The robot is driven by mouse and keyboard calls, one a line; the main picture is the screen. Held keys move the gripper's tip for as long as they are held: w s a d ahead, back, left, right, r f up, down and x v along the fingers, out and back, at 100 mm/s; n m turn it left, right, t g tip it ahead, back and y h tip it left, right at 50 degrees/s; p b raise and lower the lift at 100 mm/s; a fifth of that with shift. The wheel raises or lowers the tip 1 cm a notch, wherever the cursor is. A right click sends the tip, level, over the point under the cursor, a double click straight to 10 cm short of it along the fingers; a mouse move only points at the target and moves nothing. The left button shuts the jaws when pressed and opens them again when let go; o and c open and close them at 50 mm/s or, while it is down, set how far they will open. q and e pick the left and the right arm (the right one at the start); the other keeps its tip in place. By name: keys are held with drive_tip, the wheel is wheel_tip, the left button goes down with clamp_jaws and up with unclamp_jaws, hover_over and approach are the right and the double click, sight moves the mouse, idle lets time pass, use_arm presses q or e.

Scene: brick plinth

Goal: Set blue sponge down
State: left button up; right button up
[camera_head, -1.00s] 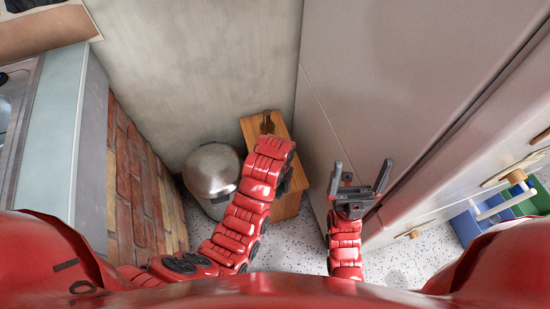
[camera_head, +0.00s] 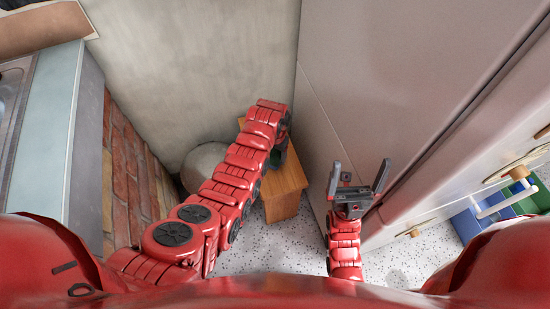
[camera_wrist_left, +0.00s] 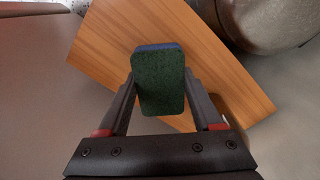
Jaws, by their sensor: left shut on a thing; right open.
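The blue sponge (camera_wrist_left: 160,80) shows in the left wrist view as a dark green pad face with a blue edge at its far end. My left gripper (camera_wrist_left: 161,92) is shut on it, one finger on each side. The sponge is in front of a wooden stool or box (camera_wrist_left: 105,50); I cannot tell whether it touches the wood. In the head view the wooden piece (camera_head: 284,190) is partly hidden by my left arm, and my left gripper (camera_head: 280,150) is mostly hidden too. My right gripper (camera_head: 360,175) is open and empty, to the right.
A metal bin (camera_head: 203,158) stands left of the wooden piece, partly behind my left arm. A brick plinth (camera_head: 130,180) is on the left. A tall pale cabinet (camera_head: 390,70) is on the right. Speckled floor (camera_head: 270,245) is clear in front.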

sight(275, 156)
use_arm(q)
drive_tip(key=shift+f, duration=1.15)
drive_tip(key=shift+f, duration=0.1)
drive_tip(key=o, duration=1.2)
drive_tip(key=shift+r, duration=0.25)
wheel_tip(275, 156, up, 12)
drive_tip(key=shift+f+p, duration=0.1)
drive_tip(key=shift+p, duration=0.35)
drive_tip(key=shift+s+f, duration=0.1)
